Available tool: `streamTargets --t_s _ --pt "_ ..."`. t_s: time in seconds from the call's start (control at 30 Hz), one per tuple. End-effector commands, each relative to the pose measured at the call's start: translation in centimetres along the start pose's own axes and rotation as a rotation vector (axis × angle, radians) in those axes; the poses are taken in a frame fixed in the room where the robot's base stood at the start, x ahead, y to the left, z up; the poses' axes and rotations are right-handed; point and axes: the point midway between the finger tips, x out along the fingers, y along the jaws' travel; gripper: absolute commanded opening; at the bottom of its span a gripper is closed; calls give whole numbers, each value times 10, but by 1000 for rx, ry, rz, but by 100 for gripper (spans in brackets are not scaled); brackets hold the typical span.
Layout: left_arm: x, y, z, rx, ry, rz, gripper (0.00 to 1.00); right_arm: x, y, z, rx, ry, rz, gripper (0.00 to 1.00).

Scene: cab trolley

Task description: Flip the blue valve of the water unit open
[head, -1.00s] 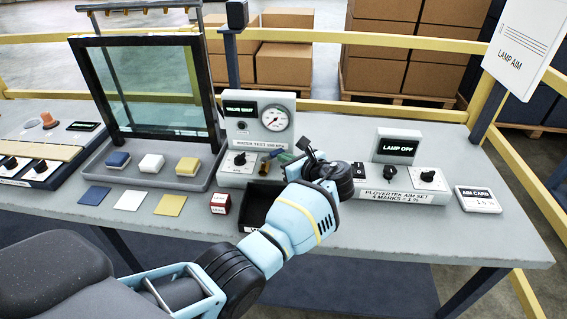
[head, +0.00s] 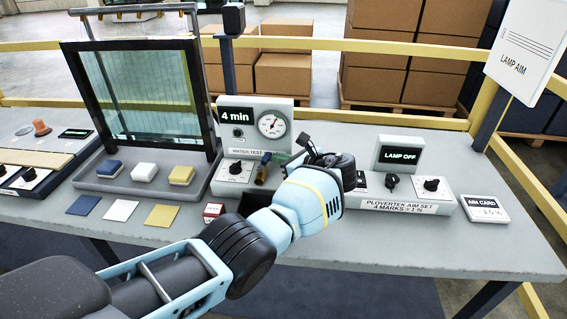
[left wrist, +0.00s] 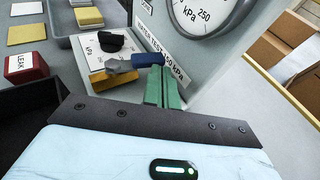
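The water unit (head: 228,148) is a pale box with a "4 min" display, a round gauge and a black knob. Its valve, with a blue handle (head: 266,158) on a brass body (head: 261,175), stands at the front. In the left wrist view the blue handle (left wrist: 148,60) points right, towards my fingertips. My left gripper (head: 300,152) is just right of the valve. Its two green fingers (left wrist: 162,86) lie together with nothing visible between them, close to the handle's end; I cannot tell whether they touch it. My right gripper is not in view.
A framed glass pane (head: 150,88) stands in a grey tray (head: 110,187) with coloured blocks. A red-and-white block (head: 213,212) and a dark bin (head: 250,203) sit in front of the unit. The lamp aim set (head: 412,203) stands close right of my gripper.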

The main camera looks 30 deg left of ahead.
Motion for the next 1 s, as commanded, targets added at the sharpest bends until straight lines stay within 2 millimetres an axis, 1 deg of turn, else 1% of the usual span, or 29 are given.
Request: streamTargets --t_s 0.1,0.4,1.0 --pt "5 -2 2 -1 -2 -1 0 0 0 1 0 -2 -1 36" --pt "13 -4 5 -1 -1 -1 0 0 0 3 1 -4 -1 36" --pt "15 -4 5 -1 -1 -1 0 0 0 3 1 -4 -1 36"
